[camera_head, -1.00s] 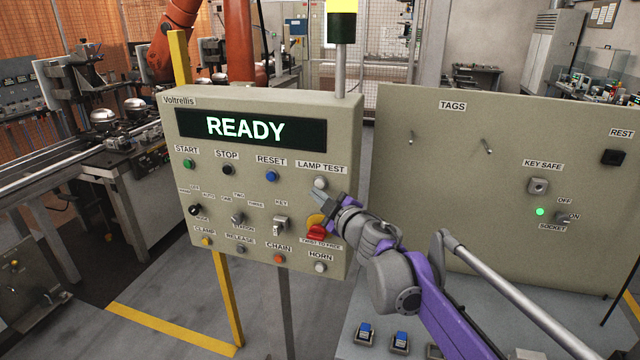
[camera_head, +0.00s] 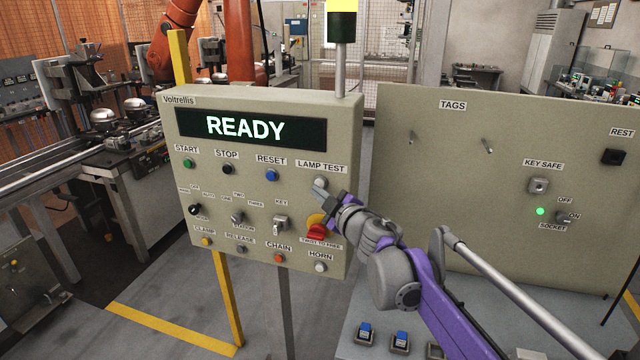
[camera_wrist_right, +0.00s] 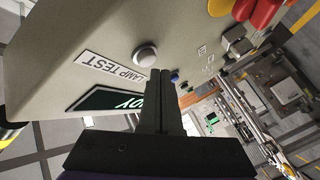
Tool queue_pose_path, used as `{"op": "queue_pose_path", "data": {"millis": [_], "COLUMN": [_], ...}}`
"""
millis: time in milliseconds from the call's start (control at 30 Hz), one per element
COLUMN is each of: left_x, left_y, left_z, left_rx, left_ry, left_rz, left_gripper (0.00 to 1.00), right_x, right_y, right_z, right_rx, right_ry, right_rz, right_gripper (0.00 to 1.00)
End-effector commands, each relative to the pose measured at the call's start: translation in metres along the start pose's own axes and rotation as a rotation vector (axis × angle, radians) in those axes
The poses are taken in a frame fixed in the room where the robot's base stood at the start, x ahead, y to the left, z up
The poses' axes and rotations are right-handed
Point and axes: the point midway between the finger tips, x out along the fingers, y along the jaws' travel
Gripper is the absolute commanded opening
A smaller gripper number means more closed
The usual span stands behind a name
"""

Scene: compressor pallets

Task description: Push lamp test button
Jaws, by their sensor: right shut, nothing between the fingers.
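The lamp test button (camera_head: 320,183) is a round white-grey button below the LAMP TEST label, at the upper right of the Voltrellis panel (camera_head: 345,130). In the right wrist view the button (camera_wrist_right: 145,55) sits just beyond the fingertips, a little to their left. My right gripper (camera_head: 320,194) is shut and empty, with its tip right at the lower edge of the button in the head view. I cannot tell whether it touches the button. In the wrist view the shut fingers (camera_wrist_right: 160,75) point at the panel face. The display (camera_head: 250,130) reads READY. My left gripper is not in view.
A red twist-to-free knob (camera_head: 317,232) on a yellow ring is just below my right gripper. The blue RESET button (camera_head: 271,176) is to the left. The TAGS board (camera_head: 450,180) stands to the right, with a key safe (camera_head: 538,186) and a lit green lamp (camera_head: 540,211).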

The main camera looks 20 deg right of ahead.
Motion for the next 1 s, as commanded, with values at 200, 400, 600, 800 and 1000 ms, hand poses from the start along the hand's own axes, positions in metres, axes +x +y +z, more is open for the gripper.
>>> {"op": "queue_pose_path", "data": {"millis": [200,400,600,800,1000], "left_x": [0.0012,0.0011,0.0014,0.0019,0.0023], "left_y": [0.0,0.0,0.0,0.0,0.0], "left_z": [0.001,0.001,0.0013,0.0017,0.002], "left_rx": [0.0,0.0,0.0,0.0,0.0], "left_ry": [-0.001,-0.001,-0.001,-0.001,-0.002], "left_rz": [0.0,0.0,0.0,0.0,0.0], "left_gripper": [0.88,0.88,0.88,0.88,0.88], "right_x": [0.0023,0.0024,0.0037,0.0054,0.0071], "right_y": [0.0017,0.0018,0.0026,0.0038,0.005], "right_z": [0.0017,0.0018,0.0028,0.004,0.0052], "right_rx": [0.0,0.0,0.0,0.0,0.0], "right_ry": [0.0,0.0,0.0,0.0,0.0], "right_rz": [0.0,0.0,0.0,0.0,0.0], "right_gripper": [0.0,0.0,0.0,0.0,0.0]}}
